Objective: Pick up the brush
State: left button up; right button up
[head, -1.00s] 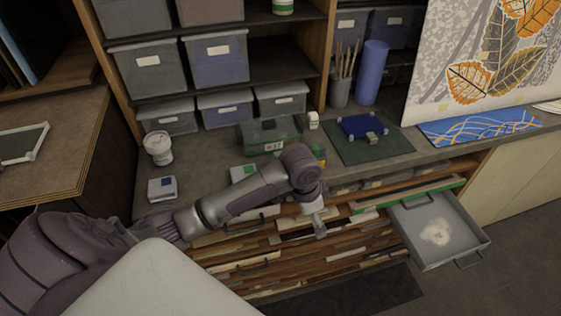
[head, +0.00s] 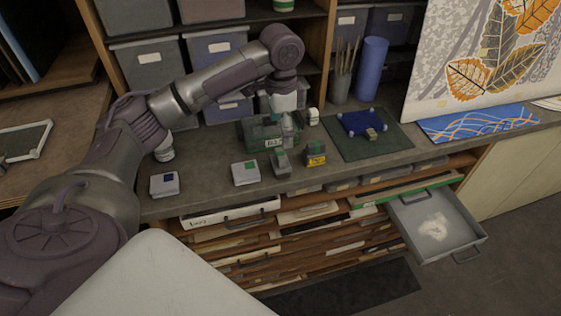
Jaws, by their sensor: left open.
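Several brushes (head: 347,55) stand upright in a grey cup (head: 341,88) at the back of the counter, beside a blue cylinder. My left gripper (head: 287,140) points down over the counter, in front of the green box and to the left of the brush cup. It is open, small in the picture, and apart from the brushes. My right gripper is not in view.
A blue cylinder (head: 370,72) stands right of the cup. A green mat (head: 392,146) carries a blue piece (head: 360,122). Small containers (head: 245,173) line the counter's front, near a green box (head: 258,134). A grey drawer (head: 458,236) is pulled out at right.

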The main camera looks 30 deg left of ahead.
aim_at(280, 153)
pick_arm(q)
notch_tip(280, 153, down, 5)
jog(key=shift+p, duration=0.45)
jog(key=f, duration=0.1)
jog(key=f+p, duration=0.1)
jog(key=f, duration=0.1)
jog(key=f+p, duration=0.1)
jog(key=shift+s+d+f, duration=0.15)
jog(key=shift+s+f, duration=0.2)
jog(key=shift+f, duration=0.4)
jog(key=c, duration=1.3)
jog(key=shift+o, duration=0.2)
jog(key=shift+r, duration=0.1)
